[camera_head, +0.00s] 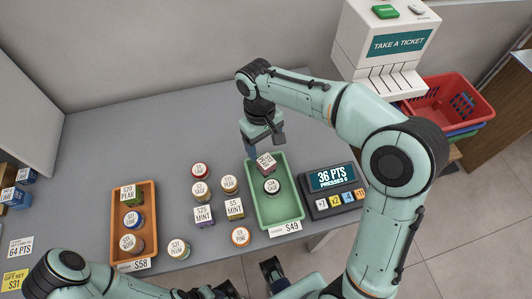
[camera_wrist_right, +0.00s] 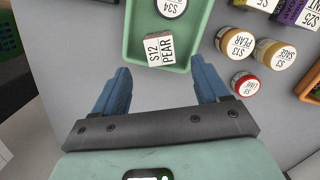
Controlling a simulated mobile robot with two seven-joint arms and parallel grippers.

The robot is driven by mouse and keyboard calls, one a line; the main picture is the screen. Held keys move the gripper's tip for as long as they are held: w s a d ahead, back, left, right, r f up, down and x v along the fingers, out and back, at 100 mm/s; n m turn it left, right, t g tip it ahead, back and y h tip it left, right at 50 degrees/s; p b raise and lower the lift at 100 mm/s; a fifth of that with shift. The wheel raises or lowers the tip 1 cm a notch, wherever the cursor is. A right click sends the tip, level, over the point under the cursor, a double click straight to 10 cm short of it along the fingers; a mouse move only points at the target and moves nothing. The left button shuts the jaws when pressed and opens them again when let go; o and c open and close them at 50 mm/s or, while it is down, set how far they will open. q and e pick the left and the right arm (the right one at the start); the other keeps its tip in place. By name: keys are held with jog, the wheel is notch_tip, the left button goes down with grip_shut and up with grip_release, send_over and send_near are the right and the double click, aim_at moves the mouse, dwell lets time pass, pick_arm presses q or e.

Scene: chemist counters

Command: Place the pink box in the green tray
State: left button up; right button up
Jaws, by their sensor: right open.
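The pink box (camera_head: 265,163), with a white top label reading S12 PEAR, is in the back end of the green tray (camera_head: 290,208). In the right wrist view the box (camera_wrist_right: 160,50) sits inside the rim of the tray (camera_wrist_right: 134,30), slightly turned. A round jar labelled S34 (camera_head: 271,187) is beside it in the tray. My right gripper (camera_head: 262,138) is open and empty, above and behind the tray's back end. Its blue fingers (camera_wrist_right: 160,92) are apart with bare counter between them, clear of the box. My left gripper (camera_head: 248,284) is partly visible at the bottom edge; its jaw state is unclear.
Several jars and boxes, including a MINT box (camera_head: 234,208), stand left of the tray. An orange tray (camera_head: 148,192) with jars is further left. A points display (camera_head: 333,185) stands close right of the tray. A white ticket machine (camera_head: 372,45) is behind right.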

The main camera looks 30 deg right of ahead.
aim_at(264, 158)
jog(key=shift+w+r, duration=0.15)
jog(key=shift+r, duration=0.8)
jog(key=shift+w+r, duration=0.1)
jog(key=shift+r, duration=0.85)
